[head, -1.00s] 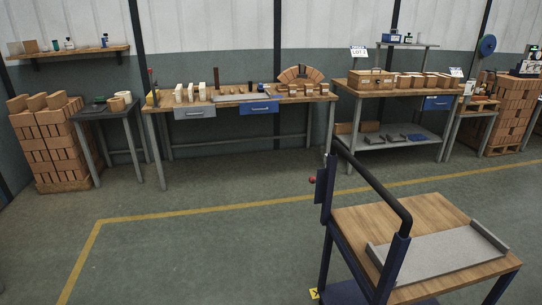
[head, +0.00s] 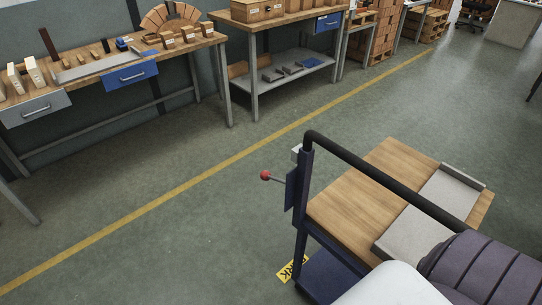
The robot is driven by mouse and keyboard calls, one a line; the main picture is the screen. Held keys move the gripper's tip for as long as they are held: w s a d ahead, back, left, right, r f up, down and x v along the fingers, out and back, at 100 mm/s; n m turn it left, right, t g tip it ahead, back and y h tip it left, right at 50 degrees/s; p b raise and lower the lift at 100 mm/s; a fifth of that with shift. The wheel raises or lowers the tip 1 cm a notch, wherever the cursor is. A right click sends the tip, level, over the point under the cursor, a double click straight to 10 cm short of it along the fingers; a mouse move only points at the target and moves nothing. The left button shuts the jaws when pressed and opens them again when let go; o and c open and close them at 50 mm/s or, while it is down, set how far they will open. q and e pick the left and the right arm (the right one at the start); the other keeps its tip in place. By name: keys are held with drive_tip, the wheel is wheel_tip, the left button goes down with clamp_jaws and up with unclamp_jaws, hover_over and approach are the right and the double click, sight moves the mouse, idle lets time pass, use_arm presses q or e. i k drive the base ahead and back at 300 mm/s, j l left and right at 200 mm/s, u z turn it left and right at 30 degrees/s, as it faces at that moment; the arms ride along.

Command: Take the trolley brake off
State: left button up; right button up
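The trolley (head: 350,195) stands right of centre in the head view, with a wooden top, dark blue frame and black push bar (head: 375,178). A lever with a red ball knob (head: 265,175) sticks out to the left from a dark blue plate (head: 291,188) on the trolley's upright post. A yellow label with black letters (head: 290,268), partly hidden by the frame, shows low beside the post. Part of my own arm, white and dark ribbed, covers the lower right corner and hides part of the trolley. Neither gripper is in view.
A grey tray (head: 452,188) lies on the trolley top. Workbenches with drawers, bricks and a brick arch (head: 170,22) stand along the wall at upper left. A yellow floor line (head: 205,180) runs between them and the trolley. The floor left of the lever is clear.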

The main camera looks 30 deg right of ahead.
sight(265, 175)
drive_tip(key=i+j+z, duration=0.1)
drive_tip(key=i+z, duration=0.15)
drive_tip(key=z, duration=0.15)
drive_tip(key=i+j+z, duration=0.15)
drive_tip(key=i+z, duration=0.15)
drive_tip(key=z, duration=0.15)
drive_tip(key=i+j+z, duration=0.2)
drive_tip(key=z, duration=0.2)
drive_tip(key=i+j+z, duration=0.2)
drive_tip(key=j+z, duration=0.25)
drive_tip(key=i+j+z, duration=0.1)
drive_tip(key=j+z, duration=0.15)
drive_tip(key=z, duration=0.15)
drive_tip(key=j+z, duration=0.3)
drive_tip(key=j, duration=0.15)
drive_tip(key=j+z, duration=0.35)
drive_tip(key=k+j, duration=0.05)
drive_tip(key=j, duration=0.05)
